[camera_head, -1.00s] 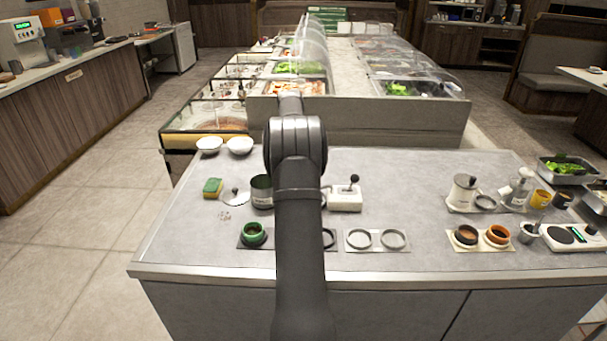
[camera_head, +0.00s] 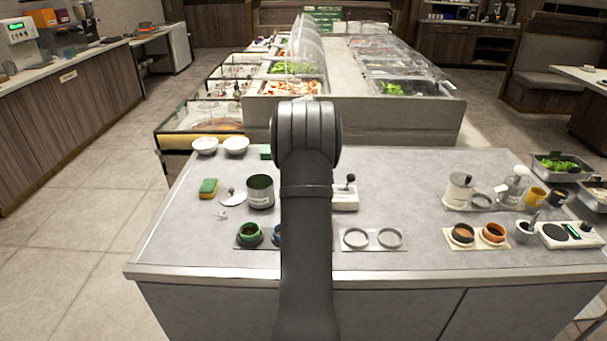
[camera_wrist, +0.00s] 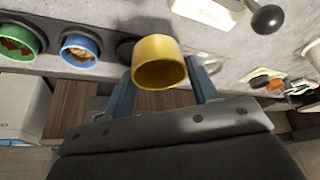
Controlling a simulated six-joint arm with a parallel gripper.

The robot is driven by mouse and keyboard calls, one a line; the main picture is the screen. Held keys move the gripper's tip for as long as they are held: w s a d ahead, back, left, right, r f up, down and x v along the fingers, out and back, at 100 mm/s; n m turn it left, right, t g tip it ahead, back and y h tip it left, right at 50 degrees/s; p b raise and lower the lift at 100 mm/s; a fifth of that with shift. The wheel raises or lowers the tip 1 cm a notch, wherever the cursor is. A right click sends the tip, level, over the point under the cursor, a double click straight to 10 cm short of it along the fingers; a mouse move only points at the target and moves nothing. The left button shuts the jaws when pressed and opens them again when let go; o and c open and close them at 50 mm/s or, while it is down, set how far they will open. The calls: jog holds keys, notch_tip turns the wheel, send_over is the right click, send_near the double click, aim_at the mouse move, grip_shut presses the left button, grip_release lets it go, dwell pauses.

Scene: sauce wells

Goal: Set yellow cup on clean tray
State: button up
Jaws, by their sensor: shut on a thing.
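My gripper (camera_wrist: 163,92) is shut on a yellow cup (camera_wrist: 160,62), which sits between its two blue-grey fingers in the wrist view. In the head view my own arm hides the gripper and this cup. A dark tray (camera_head: 256,246) at the front holds a green cup (camera_head: 250,234) and a blue cup (camera_head: 277,234), partly behind my arm. A dark well beside the blue cup shows partly in the wrist view. A pale tray (camera_head: 373,246) with two empty ring wells lies just right of my arm.
A tray with brown and orange cups (camera_head: 492,232) stands to the right, near a scale (camera_head: 567,235). A white lever device (camera_head: 345,198), a dark canister (camera_head: 260,192), a lid and a sponge (camera_head: 208,187) lie behind. The counter between the pale tray and the right tray is clear.

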jog(key=s+d+f+n+h, duration=0.1)
jog(key=s+d+f+n, duration=0.15)
jog(key=s+d, duration=0.75)
jog(key=shift+n+t, duration=0.35)
jog(key=shift+t, duration=0.05)
jog(key=shift+d+f, duration=0.15)
jog(key=shift+f, duration=2.8)
jog(key=shift+f, duration=0.45)
jog(key=o, duration=1.2)
jog(key=shift+c, duration=0.2)
notch_tip(320, 180, up, 8)
